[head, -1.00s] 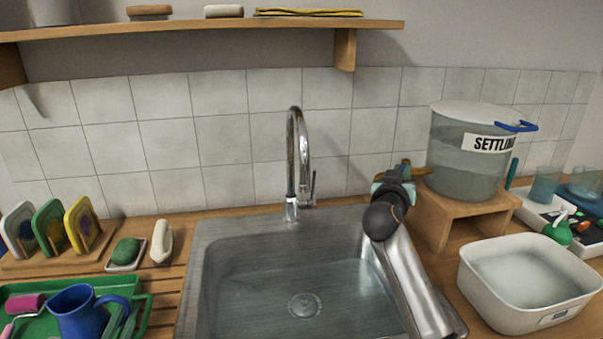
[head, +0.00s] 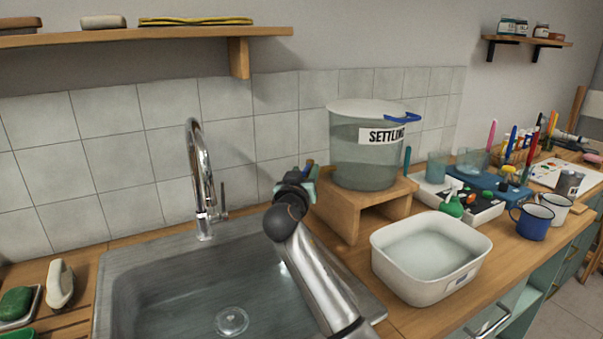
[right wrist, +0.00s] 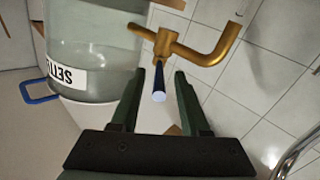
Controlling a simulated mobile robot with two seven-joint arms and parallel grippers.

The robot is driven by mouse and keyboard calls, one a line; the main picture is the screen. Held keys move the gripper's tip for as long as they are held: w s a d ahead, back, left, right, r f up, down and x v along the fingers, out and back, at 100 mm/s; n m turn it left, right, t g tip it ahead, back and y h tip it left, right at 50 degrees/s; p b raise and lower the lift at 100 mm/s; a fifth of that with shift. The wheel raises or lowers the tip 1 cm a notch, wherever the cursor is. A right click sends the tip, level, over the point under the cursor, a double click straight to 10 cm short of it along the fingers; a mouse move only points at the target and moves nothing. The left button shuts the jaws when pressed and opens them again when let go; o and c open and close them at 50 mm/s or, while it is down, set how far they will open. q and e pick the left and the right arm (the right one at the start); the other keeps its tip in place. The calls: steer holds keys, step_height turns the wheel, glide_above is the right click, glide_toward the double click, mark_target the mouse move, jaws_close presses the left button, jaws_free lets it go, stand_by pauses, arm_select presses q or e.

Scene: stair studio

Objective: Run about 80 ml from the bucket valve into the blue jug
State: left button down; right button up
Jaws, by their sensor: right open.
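The bucket (head: 362,160), clear with greyish water and a label reading "SETTLIN…", stands on a wooden stand (head: 340,213). In the right wrist view the bucket (right wrist: 95,45) shows its brass valve (right wrist: 197,57) with a bent spout. The valve's dark blue lever handle (right wrist: 159,80) lies between the fingers of my right gripper (right wrist: 158,88), which is open with a gap on each side. In the head view my right gripper (head: 300,182) is beside the stand, at the bucket's left. The blue jug is out of view now. My left gripper is not in view.
The sink (head: 180,280) and tap (head: 200,180) are left of my right arm. A white basin of water (head: 430,255) stands in front of the stand. A blue mug (head: 535,221), a white mug (head: 556,207) and a tray (head: 485,215) lie further right.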

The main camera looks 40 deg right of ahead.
arm_select(q)
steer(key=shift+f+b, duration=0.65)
steer(key=shift+b, duration=0.1)
arm_select(e)
steer(key=v, duration=1.2)
